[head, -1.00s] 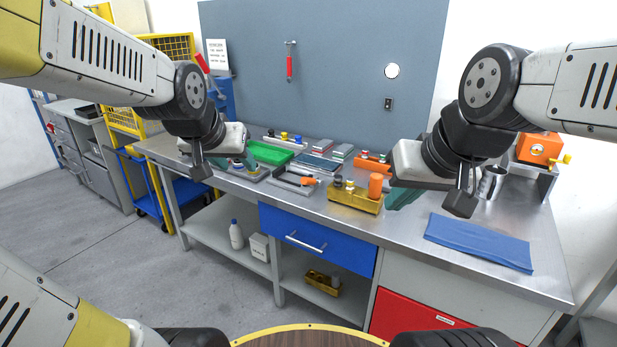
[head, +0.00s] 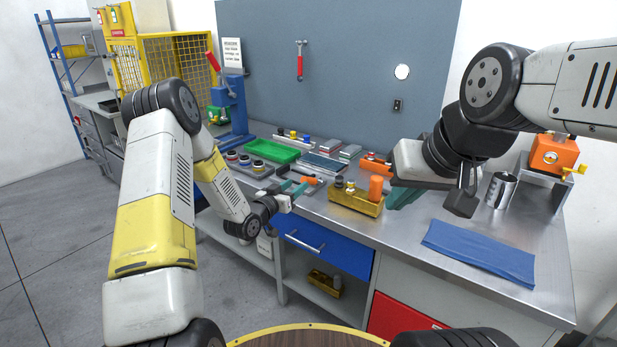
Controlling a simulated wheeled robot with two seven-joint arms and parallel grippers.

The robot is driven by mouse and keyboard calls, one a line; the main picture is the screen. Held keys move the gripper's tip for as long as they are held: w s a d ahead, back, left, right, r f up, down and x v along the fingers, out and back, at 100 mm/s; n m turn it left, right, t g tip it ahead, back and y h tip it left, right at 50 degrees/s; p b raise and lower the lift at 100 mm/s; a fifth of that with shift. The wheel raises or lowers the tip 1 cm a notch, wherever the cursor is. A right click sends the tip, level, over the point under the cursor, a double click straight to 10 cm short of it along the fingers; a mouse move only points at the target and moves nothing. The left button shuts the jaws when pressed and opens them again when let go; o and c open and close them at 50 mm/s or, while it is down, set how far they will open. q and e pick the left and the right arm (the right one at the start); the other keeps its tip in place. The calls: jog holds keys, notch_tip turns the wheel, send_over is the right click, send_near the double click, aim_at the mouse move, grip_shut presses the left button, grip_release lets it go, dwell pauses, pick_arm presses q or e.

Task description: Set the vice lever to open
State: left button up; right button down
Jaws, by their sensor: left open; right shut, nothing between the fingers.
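A low grey vice (head: 321,172) lies on the steel bench, and an orange lever (head: 312,181) shows on it. My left gripper (head: 296,188) is open at the bench's front edge, with its teal fingers just left of the orange lever. The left gripper hides part of the vice, and I cannot tell whether a finger touches the lever.
A yellow block holder (head: 357,203) with an orange cylinder stands right of the vice. A green tray (head: 271,152) and a blue press (head: 232,112) are to the left. A blue cloth (head: 478,252), metal cup (head: 500,190) and orange device (head: 553,155) are at right.

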aim_at(308, 180)
pick_arm(q)
jog(key=shift+t, duration=0.3)
jog(key=x, duration=0.2)
jog(key=f+x, duration=0.1)
jog(key=x, duration=0.4)
jog(key=shift+w+d+f, duration=0.1)
jog(key=shift+d+f, duration=0.05)
jog(key=shift+d, duration=0.35)
grip_shut()
dwell(0.9)
